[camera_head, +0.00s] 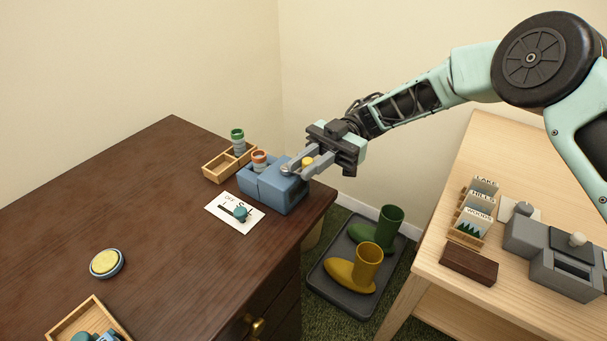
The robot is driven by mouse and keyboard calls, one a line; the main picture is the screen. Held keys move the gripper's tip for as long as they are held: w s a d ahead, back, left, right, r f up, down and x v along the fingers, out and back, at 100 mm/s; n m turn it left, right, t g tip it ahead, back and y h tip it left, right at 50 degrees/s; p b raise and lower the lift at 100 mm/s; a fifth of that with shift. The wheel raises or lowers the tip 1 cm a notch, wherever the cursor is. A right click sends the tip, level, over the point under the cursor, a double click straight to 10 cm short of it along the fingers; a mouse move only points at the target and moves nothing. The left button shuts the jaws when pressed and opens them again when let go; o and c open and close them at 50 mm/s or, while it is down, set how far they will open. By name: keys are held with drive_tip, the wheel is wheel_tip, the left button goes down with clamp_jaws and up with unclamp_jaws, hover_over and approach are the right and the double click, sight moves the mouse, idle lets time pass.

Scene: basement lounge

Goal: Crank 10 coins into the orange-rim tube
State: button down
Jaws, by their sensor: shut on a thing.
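The blue coin machine (283,193) stands near the back right corner of the dark desk. The orange-rim tube (259,157) stands upright at its left, in a blue holder part; whether it has coins inside is too small to tell. A green-rim tube (238,138) stands behind it in a wooden tray (217,170). My gripper (303,165) reaches in from the right, over the top of the machine. It is shut on the yellow crank knob (307,161), which shows partly between the fingers. The fingers partly cover the crank arm.
A white card with a small teal-knobbed piece (240,213) lies before the machine. A round yellow-topped dish (106,263) and a wooden box (70,320) are nearer. Boots (367,268) stand on a floor tray between the desk and the light table (420,275). The desk's middle is clear.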

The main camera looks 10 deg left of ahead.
drive_tip(key=shift+w+r+n+g+h+b, duration=0.15)
drive_tip(key=shift+n+g+h, duration=0.15)
drive_tip(key=shift+n+h, duration=0.25)
drive_tip(key=shift+w+f+n+g+h+b, duration=0.1)
drive_tip(key=shift+w+n+g+h+b, duration=0.2)
drive_tip(key=shift+h, duration=0.5)
drive_tip(key=shift+w+r+n+g+h, duration=0.1)
drive_tip(key=shift+n+g+h, duration=0.2)
drive_tip(key=shift+n+h, duration=0.3)
drive_tip(key=c, duration=1.3)
unclamp_jaws()
